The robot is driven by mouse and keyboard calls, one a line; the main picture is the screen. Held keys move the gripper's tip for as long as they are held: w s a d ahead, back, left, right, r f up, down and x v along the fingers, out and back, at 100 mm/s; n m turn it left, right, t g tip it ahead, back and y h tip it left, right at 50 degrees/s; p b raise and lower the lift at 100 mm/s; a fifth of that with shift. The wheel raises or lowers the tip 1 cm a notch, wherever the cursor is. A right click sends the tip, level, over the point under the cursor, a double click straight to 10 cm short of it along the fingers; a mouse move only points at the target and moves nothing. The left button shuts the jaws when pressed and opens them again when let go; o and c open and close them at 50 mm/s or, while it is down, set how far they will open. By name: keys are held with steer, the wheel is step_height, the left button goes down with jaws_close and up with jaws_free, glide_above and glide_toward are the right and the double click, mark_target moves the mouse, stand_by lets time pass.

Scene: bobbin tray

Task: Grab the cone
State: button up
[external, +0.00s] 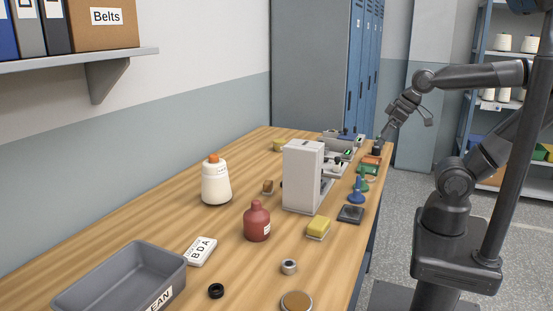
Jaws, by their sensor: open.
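A cream thread cone (215,184) with an orange top stands upright on the wooden table, left of the grey-white machine. A small blue cone-like piece (356,191) stands near the table's right edge, with a similar green piece (362,182) just behind it. My gripper (383,139) is at the far right end of the table, above its edge and close to a small dark object (376,151). It is open, small in the picture, and far from the cream cone. I cannot tell whether it touches anything.
The grey-white machine (302,178) stands between my gripper and the cream cone. A red-brown bottle (257,222), a yellow sponge-like block (318,228), a white label block (201,251) and a grey bin (118,272) stand nearer the camera. More cones (503,43) sit on a back shelf.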

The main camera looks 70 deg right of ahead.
steer(key=w+a+r+n, duration=0.1)
steer(key=w+a+r, duration=0.15)
steer(key=w, duration=0.45)
steer(key=w+a+r, duration=0.1)
steer(key=w+r, duration=0.3)
steer(key=w, duration=0.2)
steer(key=n+y, duration=0.2)
steer(key=n, duration=0.1)
glide_above(216, 155)
steer(key=s+d, duration=0.2)
steer(key=s, duration=0.1)
step_height(216, 155, down, 8)
steer(key=shift+n, duration=0.3)
steer(key=x, duration=0.5)
steer(key=shift+w+a+f, duration=0.15)
steer(key=shift+w+a, duration=0.05)
steer(key=shift+a, duration=0.15)
steer(key=x, duration=0.5)
steer(key=shift+s+a+f, duration=0.15)
steer(key=shift+s, duration=0.05)
steer(key=c, duration=1.6)
